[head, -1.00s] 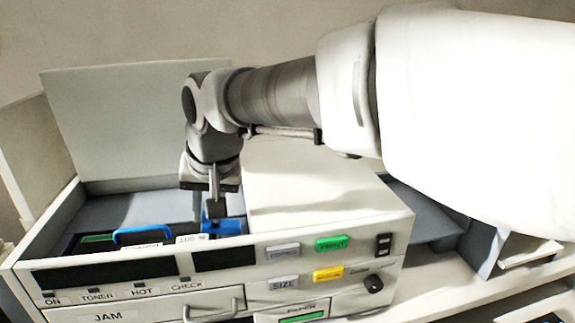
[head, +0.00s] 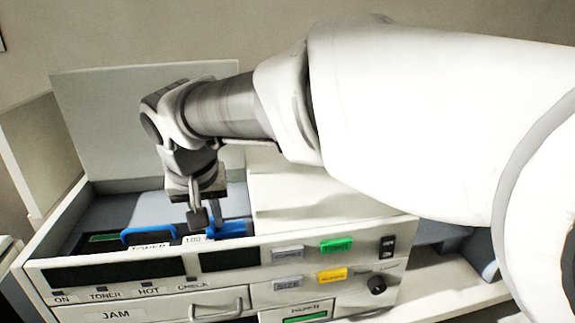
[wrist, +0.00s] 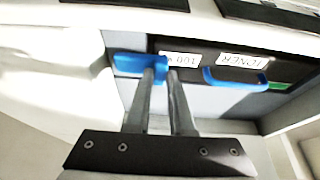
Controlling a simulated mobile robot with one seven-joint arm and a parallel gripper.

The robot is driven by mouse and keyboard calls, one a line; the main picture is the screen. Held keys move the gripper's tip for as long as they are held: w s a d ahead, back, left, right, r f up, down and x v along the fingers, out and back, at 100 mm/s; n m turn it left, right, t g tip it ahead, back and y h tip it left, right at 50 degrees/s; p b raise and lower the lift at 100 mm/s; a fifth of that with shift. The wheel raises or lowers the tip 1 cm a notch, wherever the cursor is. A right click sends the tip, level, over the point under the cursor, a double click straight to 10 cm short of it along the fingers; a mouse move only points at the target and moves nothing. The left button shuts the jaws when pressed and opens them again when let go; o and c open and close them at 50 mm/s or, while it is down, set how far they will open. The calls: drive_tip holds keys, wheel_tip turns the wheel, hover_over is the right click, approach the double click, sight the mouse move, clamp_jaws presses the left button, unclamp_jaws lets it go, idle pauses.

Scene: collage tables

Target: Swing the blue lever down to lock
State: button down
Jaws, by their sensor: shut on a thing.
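The blue lever (head: 236,229) is inside the open top of the machine, right of the toner cartridge. It also shows in the wrist view (wrist: 128,65), lying roughly crosswise. My gripper (head: 207,228) reaches down into the opening at the lever's left end. In the wrist view my gripper's fingers (wrist: 163,74) are close together at one end of the lever, shut on it; the exact contact is partly hidden. The label marked "100" (wrist: 180,59) sits beside the lever. Whether the lever is at its locked end cannot be told.
The toner cartridge has a blue handle (head: 148,233) close to my gripper. The raised lid (head: 110,115) stands behind the opening. A white housing (head: 300,195) borders the opening on the right. The front panel (head: 225,275) carries buttons and a jam drawer.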

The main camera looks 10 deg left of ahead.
drive_tip(key=c, duration=0.8)
unclamp_jaws()
drive_tip(key=p+v, duration=0.1)
drive_tip(key=v, duration=1.6)
drive_tip(key=shift+r, duration=0.2)
drive_tip(key=shift+d, duration=0.15)
